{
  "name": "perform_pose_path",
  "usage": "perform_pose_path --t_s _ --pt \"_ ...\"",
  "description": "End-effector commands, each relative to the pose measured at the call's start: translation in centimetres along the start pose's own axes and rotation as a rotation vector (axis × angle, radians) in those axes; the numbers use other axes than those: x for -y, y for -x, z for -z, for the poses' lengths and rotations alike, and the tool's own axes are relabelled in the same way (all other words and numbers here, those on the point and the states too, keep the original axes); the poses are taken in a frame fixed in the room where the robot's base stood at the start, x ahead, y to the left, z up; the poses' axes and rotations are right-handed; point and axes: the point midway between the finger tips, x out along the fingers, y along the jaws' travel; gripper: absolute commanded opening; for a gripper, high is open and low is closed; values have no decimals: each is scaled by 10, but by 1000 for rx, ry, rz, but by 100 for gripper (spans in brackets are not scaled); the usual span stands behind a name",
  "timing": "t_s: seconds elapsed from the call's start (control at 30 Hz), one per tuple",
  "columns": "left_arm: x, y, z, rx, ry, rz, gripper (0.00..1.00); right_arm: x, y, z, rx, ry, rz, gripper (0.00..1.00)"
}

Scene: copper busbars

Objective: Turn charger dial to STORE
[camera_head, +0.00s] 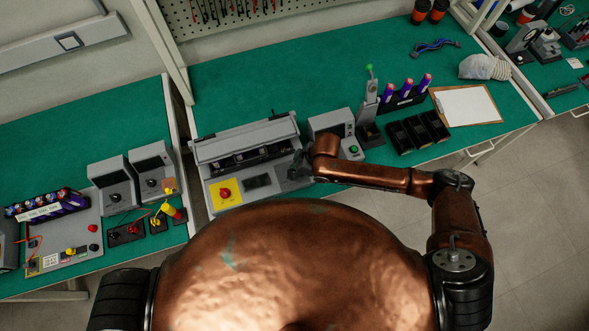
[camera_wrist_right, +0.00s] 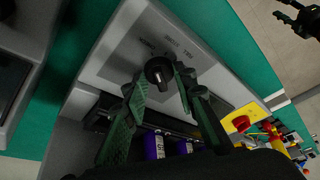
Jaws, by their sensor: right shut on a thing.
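The charger (camera_head: 205,153) is a grey box on the green bench, with a red knob on a yellow plate (camera_head: 225,193) at its front left. In the head view the right gripper (camera_head: 299,166) is at the charger's right front and hides the dial. A dark claw, seemingly my left gripper (camera_wrist_right: 300,18), shows over the floor.
A grey box with a green button (camera_head: 354,149) stands just right of the charger. Black bins (camera_head: 418,131) and a clipboard (camera_head: 466,105) lie farther right. Two grey units (camera_head: 114,183) stand on the left bench. Purple-ended cells (camera_wrist_right: 154,145) sit in the charger's bay.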

Motion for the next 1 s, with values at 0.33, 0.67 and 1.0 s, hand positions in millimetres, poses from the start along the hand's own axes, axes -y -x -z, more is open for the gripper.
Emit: perform_pose_path --t_s 0.33,0.67,1.0 --pt "2 54 11 -11 0 2 40 5 5 2 1 -244 -96 1" --pt "4 87 16 -15 0 2 40 6 3 2 0 -456 -186 1" --pt "5 100 17 -15 0 2 40 5 1 2 -1 -559 -231 1"
